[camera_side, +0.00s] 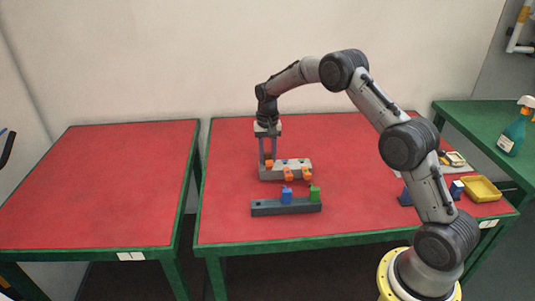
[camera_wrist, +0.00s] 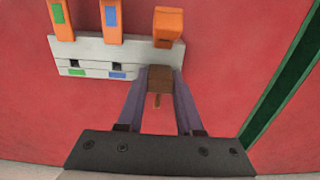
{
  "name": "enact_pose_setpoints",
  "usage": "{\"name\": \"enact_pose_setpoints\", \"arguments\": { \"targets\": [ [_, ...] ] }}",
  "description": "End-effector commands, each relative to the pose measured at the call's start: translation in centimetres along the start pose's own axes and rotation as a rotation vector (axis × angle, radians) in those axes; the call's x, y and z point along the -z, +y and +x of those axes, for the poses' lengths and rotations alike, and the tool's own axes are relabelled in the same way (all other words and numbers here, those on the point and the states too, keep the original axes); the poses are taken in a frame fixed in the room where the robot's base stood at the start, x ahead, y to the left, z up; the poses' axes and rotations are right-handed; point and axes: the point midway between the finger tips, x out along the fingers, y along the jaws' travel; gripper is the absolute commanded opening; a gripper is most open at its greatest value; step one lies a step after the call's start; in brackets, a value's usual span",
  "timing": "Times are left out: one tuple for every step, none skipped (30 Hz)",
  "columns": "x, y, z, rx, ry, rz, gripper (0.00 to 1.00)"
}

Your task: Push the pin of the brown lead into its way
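My gripper (camera_wrist: 158,78) is shut on the brown lead (camera_wrist: 159,80), a small brown block with a short thin stub toward the camera. In the wrist view the block is against or just in front of the right end of the grey connector (camera_wrist: 92,52) and hides the way there; whether the pin is inside cannot be told. The connector's two other ways show as dark square holes with green and blue marks. In the side view my gripper (camera_side: 267,150) reaches down at the left end of the connector (camera_side: 297,164).
Three orange levers (camera_wrist: 112,20) stand on the connector; the rightmost (camera_wrist: 168,27) is angled differently. A dark rack (camera_side: 265,208) in front holds a blue lead (camera_side: 286,195) and a green lead (camera_side: 315,194). A yellow tray (camera_side: 481,189) lies far right. The table's left is clear.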

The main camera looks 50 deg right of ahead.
Motion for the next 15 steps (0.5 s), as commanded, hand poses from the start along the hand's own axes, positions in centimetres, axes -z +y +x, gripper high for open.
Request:
{"name": "enact_pose_setpoints", "arguments": {
  "targets": [
    [0.01,0.0,0.0,0.0,0.0,0.0,0.45],
    [0.0,0.0,0.0,0.0,0.0,0.0,0.5],
    [0.0,0.0,-0.01,0.0,0.0,0.0,0.57],
    [0.0,0.0,-0.01,0.0,0.0,0.0,0.63],
    [0.0,0.0,-0.01,0.0,0.0,0.0,0.68],
    [0.0,0.0,-0.01,0.0,0.0,0.0,0.69],
    [0.0,0.0,-0.01,0.0,0.0,0.0,0.69],
    [0.0,0.0,-0.02,0.0,0.0,0.0,0.69],
    [0.0,0.0,-0.02,0.0,0.0,0.0,0.69],
    [0.0,0.0,-0.02,0.0,0.0,0.0,0.69],
    [0.0,0.0,-0.02,0.0,0.0,0.0,0.69],
    [-0.01,0.01,-0.01,0.0,0.0,0.0,0.69],
    [-0.01,0.0,-0.03,0.0,0.0,0.0,0.69],
    [0.0,0.0,-0.08,0.0,0.0,0.0,0.69],
    [0.01,-0.01,-0.22,0.0,0.0,0.0,0.69]
  ]
}}
